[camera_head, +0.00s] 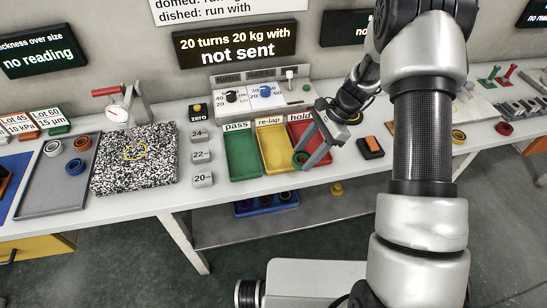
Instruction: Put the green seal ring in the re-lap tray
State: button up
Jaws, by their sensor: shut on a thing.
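The green seal ring (297,161) is held between the finger ends of my gripper (306,164), which is shut on it. The ring shows over the front part of the trays, near the border between the yellow re-lap tray (272,147) and the red hold tray (319,163). I cannot tell its height above them. The re-lap tray looks empty and lies between the green pass tray (241,153) and the hold tray. My gripper and arm hide part of the hold tray.
A control box (262,97) with dials stands behind the trays. Grey weights (201,155) line the left side. Further left are a speckled plate (135,175) with a gauge (118,113) and a grey tray (50,190) with rings. An orange-and-black block (370,148) lies to the right.

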jog(key=w+a+m+t+b, duration=0.1)
jog(key=m, duration=0.1)
jog(key=w+a+m+t, duration=0.1)
jog(key=a+m, duration=0.1)
jog(key=m, duration=0.1)
jog(key=w+a+r+m+t+b, duration=0.1)
jog(key=m, duration=0.1)
jog(key=shift+w+a+t+b, duration=0.2)
jog(key=shift+t+b, duration=0.1)
jog(key=shift+t, duration=0.1)
jog(key=w+a+r+m+t+h+b, duration=0.4)
jog(key=a+m, duration=0.1)
jog(key=m, duration=0.7)
jog(key=f+b, duration=0.1)
jog(key=f, duration=0.2)
jog(key=f+b, duration=0.2)
jog(key=f, duration=0.1)
jog(key=f+b, duration=0.2)
jog(key=f, duration=0.1)
jog(key=shift+w+d+f, duration=0.2)
jog(key=shift+d+f, duration=0.1)
jog(key=shift+f, duration=0.05)
jog(key=shift+r, duration=0.1)
jog(key=o, duration=0.9)
